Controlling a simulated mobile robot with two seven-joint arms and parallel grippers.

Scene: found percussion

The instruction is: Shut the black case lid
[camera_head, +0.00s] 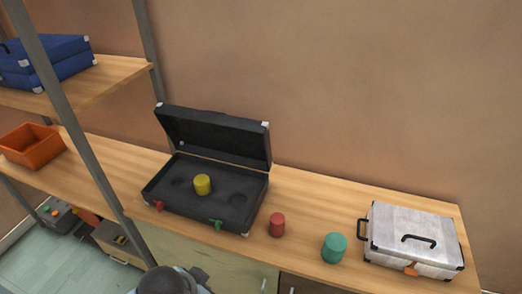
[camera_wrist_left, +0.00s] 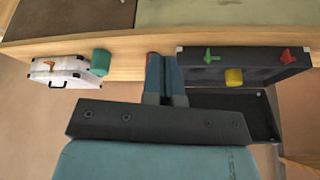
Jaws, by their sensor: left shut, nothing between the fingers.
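The black case (camera_head: 207,217) stands open on the wooden bench in the head view. Its lid (camera_head: 215,135) is raised at the back, leaning slightly rearward. A yellow cylinder (camera_head: 203,184) stands in the case's dark insert, between round recesses. A red latch (camera_head: 159,206) and a green latch (camera_head: 216,224) sit on the front edge. In the left wrist view, which looks upside down, the case (camera_wrist_left: 210,76) is right of my left gripper (camera_wrist_left: 166,58). That gripper is shut and empty; I cannot tell whether it touches the case. My right gripper is not in view.
A red cylinder (camera_head: 277,225), a teal cylinder (camera_head: 334,248) and a closed white case (camera_head: 411,238) stand right of the black case. Left are an orange bin (camera_head: 33,144), a metal upright (camera_head: 78,125) and a shelf with a blue case (camera_head: 45,62).

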